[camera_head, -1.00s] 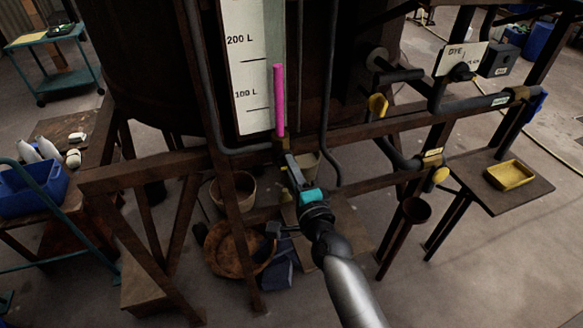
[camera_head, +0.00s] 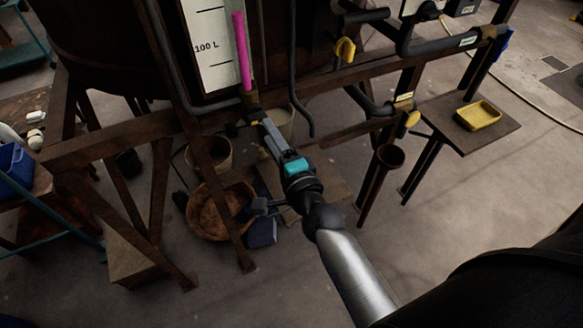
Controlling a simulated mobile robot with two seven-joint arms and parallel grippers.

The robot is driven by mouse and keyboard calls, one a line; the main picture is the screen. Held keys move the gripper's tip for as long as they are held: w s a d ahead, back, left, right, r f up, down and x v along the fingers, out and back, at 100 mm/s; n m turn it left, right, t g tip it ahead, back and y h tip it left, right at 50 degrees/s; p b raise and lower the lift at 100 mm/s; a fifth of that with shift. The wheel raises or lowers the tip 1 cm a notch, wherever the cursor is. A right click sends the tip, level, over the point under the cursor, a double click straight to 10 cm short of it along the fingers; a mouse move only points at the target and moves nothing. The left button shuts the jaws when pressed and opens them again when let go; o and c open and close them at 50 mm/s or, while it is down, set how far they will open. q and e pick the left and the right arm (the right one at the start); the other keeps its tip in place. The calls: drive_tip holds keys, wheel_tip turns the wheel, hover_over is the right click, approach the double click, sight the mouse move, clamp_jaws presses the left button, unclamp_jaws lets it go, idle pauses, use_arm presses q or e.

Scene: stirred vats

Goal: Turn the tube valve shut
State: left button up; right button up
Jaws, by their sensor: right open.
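The gauge tube with its pink column (camera_head: 241,50) stands upright in front of the white litre scale (camera_head: 208,48) on the vat. At the tube's foot is a small brass-coloured fitting (camera_head: 251,98), which I take for the tube valve; its handle is mostly hidden by my gripper. My right gripper (camera_head: 262,122) is open, its fingertips right at or just below this fitting. I cannot tell whether they touch it. My left gripper is not in view.
A rusty frame beam (camera_head: 350,75) runs across at the tube's foot. Yellow-handled valves (camera_head: 345,49) sit on pipes to the right. Below stand a wide wooden tub (camera_head: 208,222) and a bucket (camera_head: 212,155). A side table (camera_head: 440,112) holds a yellow tray (camera_head: 478,115).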

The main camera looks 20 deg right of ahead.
drive_tip(key=s+b, duration=0.1)
drive_tip(key=s, duration=0.9)
drive_tip(key=shift+s+d, duration=0.15)
drive_tip(key=s+a+f+n+g+b, duration=0.1)
drive_tip(key=s+f+n+g+b, duration=0.15)
drive_tip(key=f, duration=0.95)
drive_tip(key=s+a+f+n+g+y+b, duration=0.1)
drive_tip(key=s+f+n+g+b, duration=0.2)
drive_tip(key=f, duration=0.9)
drive_tip(key=s+a+f+n+g+b, duration=0.1)
drive_tip(key=s+f+n+g+b, duration=0.3)
drive_tip(key=f, duration=0.8)
drive_tip(key=s+d+f+n+g+b, duration=0.2)
drive_tip(key=s+f+n, duration=0.1)
drive_tip(key=s+f, duration=0.4)
drive_tip(key=s+d+f+n+g+h+b, duration=0.1)
drive_tip(key=s+d+f+n+g+b, duration=0.1)
drive_tip(key=s+f, duration=0.5)
drive_tip(key=s+d+f+n+g+b, duration=0.2)
drive_tip(key=s+f+n, duration=0.3)
drive_tip(key=f, duration=0.6)
drive_tip(key=s+g, duration=0.1)
drive_tip(key=s, duration=0.1)
drive_tip(key=shift+s+d+f+n+h+b, duration=0.3)
drive_tip(key=shift+f+n, duration=0.05)
drive_tip(key=shift+f, duration=0.05)
drive_tip(key=shift+g, duration=0.25)
